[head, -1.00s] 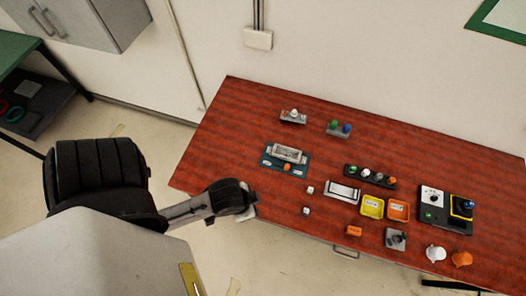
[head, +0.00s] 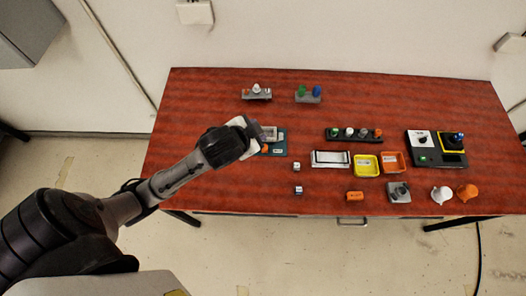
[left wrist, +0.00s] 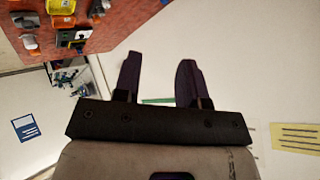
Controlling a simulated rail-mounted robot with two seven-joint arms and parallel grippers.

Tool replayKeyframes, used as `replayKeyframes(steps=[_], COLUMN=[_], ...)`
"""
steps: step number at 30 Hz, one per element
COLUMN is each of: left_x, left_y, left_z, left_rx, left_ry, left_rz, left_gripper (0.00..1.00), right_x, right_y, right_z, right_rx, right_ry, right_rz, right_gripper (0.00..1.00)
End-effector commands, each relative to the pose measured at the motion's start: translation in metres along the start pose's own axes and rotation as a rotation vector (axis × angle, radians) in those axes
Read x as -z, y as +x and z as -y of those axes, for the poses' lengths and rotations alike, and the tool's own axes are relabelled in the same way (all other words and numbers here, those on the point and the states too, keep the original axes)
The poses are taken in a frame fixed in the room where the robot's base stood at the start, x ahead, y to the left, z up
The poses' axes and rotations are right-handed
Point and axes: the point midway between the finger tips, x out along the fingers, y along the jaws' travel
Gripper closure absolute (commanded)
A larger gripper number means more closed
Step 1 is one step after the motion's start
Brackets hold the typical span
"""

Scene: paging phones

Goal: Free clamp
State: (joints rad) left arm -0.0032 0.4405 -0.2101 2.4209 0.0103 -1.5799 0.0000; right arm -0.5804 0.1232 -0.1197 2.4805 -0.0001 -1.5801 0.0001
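A teal-based fixture (head: 273,151) with a pale grey rectangular frame (head: 269,133) and an orange part sits left of the table's middle. It looks like the clamp, but whether it is clamped on anything cannot be told. My left gripper (head: 250,138) is in front of the fixture's left side in the head view and hides part of it. In the left wrist view the two dark fingers of my left gripper (left wrist: 158,75) stand apart with nothing between them. That view faces the wall, with part of the table at top left. My right gripper is out of view.
On the red table (head: 200,120) stand a knob strip (head: 355,134), a white-framed tray (head: 331,159), yellow (head: 366,166) and orange (head: 393,161) bins, a black control box (head: 437,148) and two small white cubes. The front left of the table is clear.

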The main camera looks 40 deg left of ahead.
Motion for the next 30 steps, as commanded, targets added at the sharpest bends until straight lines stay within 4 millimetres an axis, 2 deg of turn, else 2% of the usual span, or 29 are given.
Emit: replayKeyframes(steps=[1,3,8,12,17,18,21,25,30], left_x=[-0.004,0.0,-0.003,-0.029,-0.074,-0.086,-0.108,-0.116,-0.105], left_y=[0.031,0.055,0.107,0.151,0.179,0.183,0.194,0.198,0.191], left_z=[0.005,0.017,0.047,0.077,0.092,0.089,0.075,0.058,0.041], left_rx=[0.037,0.061,0.061,-0.021,-0.216,-0.283,-0.455,-0.656,-0.796], left_ry=[0.049,0.107,0.212,0.29,0.332,0.336,0.335,0.335,0.431], left_rz=[-0.019,-0.022,0.032,0.155,0.304,0.335,0.363,0.314,0.176], left_gripper=[0.62,0.62,0.62,0.62,0.62,0.62,0.62,0.62,0.62], right_x=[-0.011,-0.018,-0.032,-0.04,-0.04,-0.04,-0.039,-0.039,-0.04], right_y=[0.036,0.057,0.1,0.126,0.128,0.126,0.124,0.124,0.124], right_z=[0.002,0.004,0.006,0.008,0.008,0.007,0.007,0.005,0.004], right_rx=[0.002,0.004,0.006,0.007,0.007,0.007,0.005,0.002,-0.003], right_ry=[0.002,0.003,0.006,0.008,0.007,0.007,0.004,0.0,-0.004], right_rz=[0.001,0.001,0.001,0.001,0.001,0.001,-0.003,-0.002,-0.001], right_gripper=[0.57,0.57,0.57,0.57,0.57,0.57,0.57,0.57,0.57])
